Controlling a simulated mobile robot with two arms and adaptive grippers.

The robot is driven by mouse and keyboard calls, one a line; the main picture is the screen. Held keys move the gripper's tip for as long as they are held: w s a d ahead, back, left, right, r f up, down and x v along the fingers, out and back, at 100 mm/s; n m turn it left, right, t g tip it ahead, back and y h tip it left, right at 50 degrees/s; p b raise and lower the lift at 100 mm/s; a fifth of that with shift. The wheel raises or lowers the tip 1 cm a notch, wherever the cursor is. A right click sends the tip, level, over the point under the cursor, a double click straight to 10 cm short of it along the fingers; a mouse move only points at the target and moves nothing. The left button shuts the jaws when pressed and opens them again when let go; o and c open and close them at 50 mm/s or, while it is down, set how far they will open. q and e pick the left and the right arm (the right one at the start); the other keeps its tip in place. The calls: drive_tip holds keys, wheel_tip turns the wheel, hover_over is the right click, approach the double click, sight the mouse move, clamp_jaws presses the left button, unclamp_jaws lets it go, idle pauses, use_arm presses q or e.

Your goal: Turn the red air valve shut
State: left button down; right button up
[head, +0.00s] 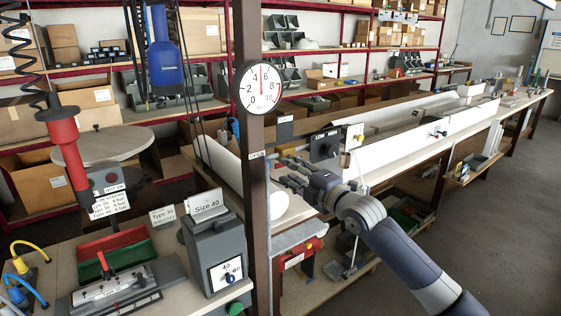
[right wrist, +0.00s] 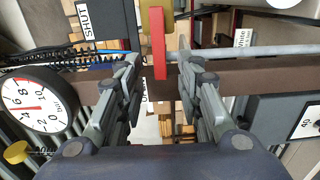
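The red valve handle (right wrist: 158,45) shows in the right wrist view as a flat red bar on a brass-coloured body (right wrist: 154,22). My right gripper (right wrist: 158,70) is open, with one finger on each side of the bar's lower end and visible gaps between. A SHUT label (right wrist: 87,25) is at the upper left; another label (right wrist: 147,98), partly covered, is below the bar. In the head view my right gripper (head: 287,172) is just right of the brown post (head: 250,190); I cannot make out the handle there. My left gripper is not in view.
A round pressure gauge (head: 257,88) is on the post, its needle pointing nearly straight up. A grey Size 40 box (head: 213,250) stands left of the post. A blue tool (head: 165,62) and a red tool (head: 66,145) hang at the left. Open floor lies at the right.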

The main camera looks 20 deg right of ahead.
drive_tip(key=shift+p+x, duration=0.65)
drive_tip(key=shift+x, duration=2)
drive_tip(key=shift+c, duration=0.3)
clamp_jaws()
